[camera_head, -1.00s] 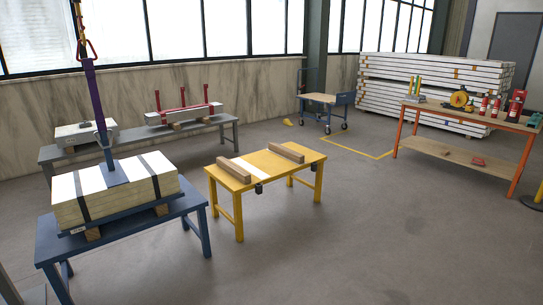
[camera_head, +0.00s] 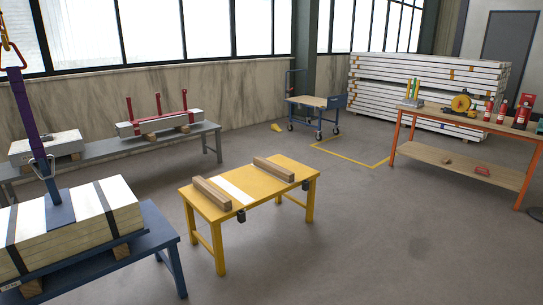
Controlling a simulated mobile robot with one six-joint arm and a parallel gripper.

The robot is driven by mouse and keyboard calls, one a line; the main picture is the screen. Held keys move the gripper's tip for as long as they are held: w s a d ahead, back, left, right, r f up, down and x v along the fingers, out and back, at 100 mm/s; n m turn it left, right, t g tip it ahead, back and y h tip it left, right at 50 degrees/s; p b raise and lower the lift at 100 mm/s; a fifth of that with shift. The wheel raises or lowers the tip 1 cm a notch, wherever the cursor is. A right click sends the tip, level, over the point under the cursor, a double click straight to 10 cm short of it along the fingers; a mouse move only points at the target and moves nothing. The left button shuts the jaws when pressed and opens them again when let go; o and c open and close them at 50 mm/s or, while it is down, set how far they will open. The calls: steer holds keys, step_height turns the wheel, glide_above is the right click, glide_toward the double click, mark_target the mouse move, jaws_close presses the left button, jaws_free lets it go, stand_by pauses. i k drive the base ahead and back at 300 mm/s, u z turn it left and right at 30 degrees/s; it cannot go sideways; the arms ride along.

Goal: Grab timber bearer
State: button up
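Two timber bearers lie on the yellow table (camera_head: 236,212) in the middle of the view. The left timber bearer (camera_head: 211,192) lies along the table's left end. The right timber bearer (camera_head: 273,169) lies nearer the far right end, with a white strip on the tabletop between them. More wooden blocks show under the strapped stack (camera_head: 75,225) on the blue table at lower left, mostly hidden by it. My gripper is not in view.
A purple sling (camera_head: 32,125) hangs down to the strapped stack. A grey bench (camera_head: 95,160) runs along the wall. An orange-legged workbench (camera_head: 455,160) with tools stands right. A blue cart (camera_head: 318,112) stands behind. Floor right of the yellow table is clear.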

mark_target(219, 199)
steer(key=u, duration=0.2)
steer(key=i, duration=1)
steer(key=u, duration=0.8)
steer(key=i, duration=0.65)
steer(key=u, duration=0.75)
steer(key=i, duration=0.75)
steer(key=u, duration=0.35)
